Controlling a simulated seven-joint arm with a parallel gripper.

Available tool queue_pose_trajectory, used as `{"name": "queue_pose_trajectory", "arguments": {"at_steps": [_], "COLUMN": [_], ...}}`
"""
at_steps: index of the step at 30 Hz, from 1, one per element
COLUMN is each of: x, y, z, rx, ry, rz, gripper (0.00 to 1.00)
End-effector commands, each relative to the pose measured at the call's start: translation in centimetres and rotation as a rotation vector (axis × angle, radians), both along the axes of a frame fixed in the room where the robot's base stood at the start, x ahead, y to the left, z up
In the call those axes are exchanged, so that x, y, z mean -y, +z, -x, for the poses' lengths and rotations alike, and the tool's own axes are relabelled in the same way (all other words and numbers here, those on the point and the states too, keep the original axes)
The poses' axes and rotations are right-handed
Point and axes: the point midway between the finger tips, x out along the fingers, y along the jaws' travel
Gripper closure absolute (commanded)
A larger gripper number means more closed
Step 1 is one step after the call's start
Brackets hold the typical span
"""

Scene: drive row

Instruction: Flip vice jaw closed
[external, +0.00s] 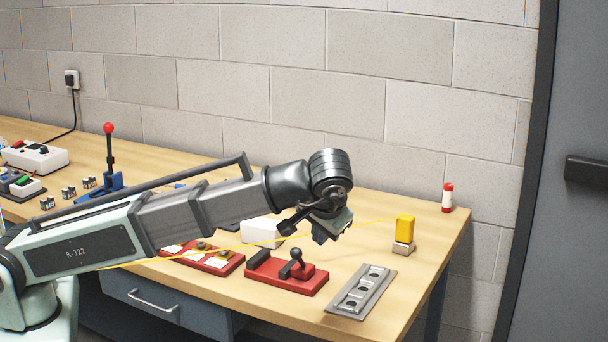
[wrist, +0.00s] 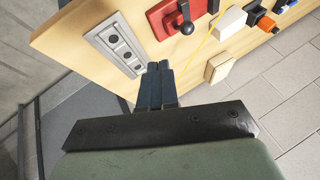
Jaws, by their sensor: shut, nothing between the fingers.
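The vice is a red base (external: 287,284) with a black block jaw at its left end and a black lever with a ball knob (external: 297,254) standing up near its middle. In the wrist view the red base (wrist: 160,22) is at the top, with the ball knob (wrist: 187,28) over its edge. My gripper (external: 320,238) is above the bench, up and to the right of the vice, touching nothing. I cannot tell how far the jaw is open.
A grey plate with several round holes (external: 361,292) lies right of the vice. A red board (external: 205,258) and a white box (external: 261,232) are left. The bench edge (external: 420,264) is near.

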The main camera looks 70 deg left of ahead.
Motion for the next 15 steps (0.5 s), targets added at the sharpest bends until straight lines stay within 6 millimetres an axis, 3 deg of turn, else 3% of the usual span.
{"name": "queue_pose_trajectory", "arguments": {"at_steps": [15], "x": [-4.8], "y": [-7.2], "z": [-0.9], "rx": [-0.002], "ry": [0.001], "rz": [-0.001], "gripper": [1.0]}}
